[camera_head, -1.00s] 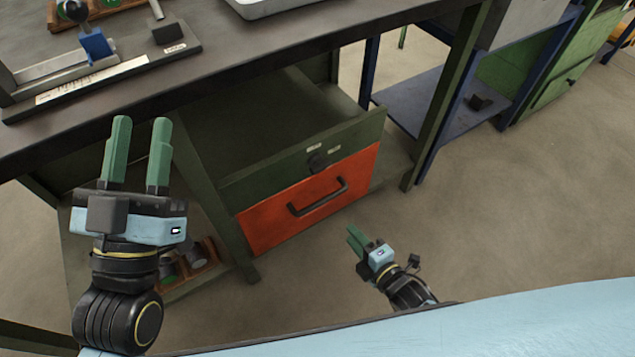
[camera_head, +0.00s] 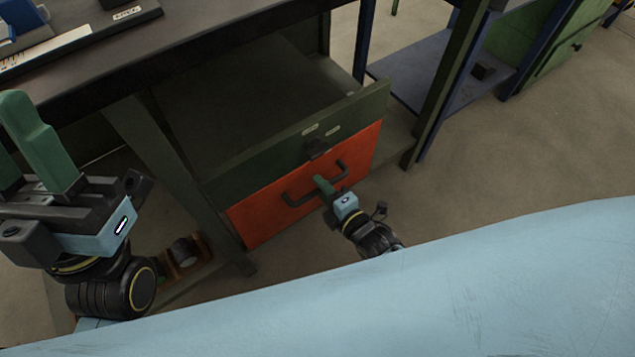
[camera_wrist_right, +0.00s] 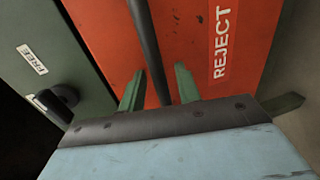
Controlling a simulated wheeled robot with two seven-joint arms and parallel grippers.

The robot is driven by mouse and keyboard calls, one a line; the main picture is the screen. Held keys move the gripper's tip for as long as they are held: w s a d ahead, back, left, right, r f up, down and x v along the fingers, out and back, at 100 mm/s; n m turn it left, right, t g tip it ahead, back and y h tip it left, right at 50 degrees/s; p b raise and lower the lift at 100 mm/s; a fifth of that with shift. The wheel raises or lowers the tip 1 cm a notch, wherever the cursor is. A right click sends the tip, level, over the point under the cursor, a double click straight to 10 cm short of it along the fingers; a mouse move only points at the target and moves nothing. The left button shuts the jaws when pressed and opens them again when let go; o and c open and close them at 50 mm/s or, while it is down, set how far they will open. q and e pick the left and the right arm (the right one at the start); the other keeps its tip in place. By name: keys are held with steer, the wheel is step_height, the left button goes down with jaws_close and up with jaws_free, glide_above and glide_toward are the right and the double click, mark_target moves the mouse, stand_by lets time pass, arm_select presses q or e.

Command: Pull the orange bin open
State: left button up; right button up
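The orange bin (camera_head: 262,218) is a front panel low under the workbench, with a dark bar handle (camera_head: 298,201). It fills much of the right wrist view (camera_wrist_right: 190,35) and bears a "REJECT" label (camera_wrist_right: 221,42). No gap shows between it and the frame. My right gripper (camera_head: 322,182) is at the middle of the handle. In the wrist view its green fingers (camera_wrist_right: 158,82) stand apart, with the handle bar (camera_wrist_right: 148,45) running between them; I cannot tell whether they touch it. My left gripper (camera_head: 18,135) is open and empty at the left edge, partly cut off.
A green panel (camera_head: 245,160) with a dark latch (camera_head: 316,147) and a "FREE" label (camera_wrist_right: 32,59) lies directly above the orange front. A bench leg (camera_head: 165,160) stands left of it. Blue shelving (camera_head: 430,100) is at the right. The floor (camera_head: 530,150) at right is clear.

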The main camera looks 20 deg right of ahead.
steer(key=shift+w+a, duration=0.1)
steer(key=shift+w, duration=0.2)
jaws_close()
steer(key=shift+s, duration=0.1)
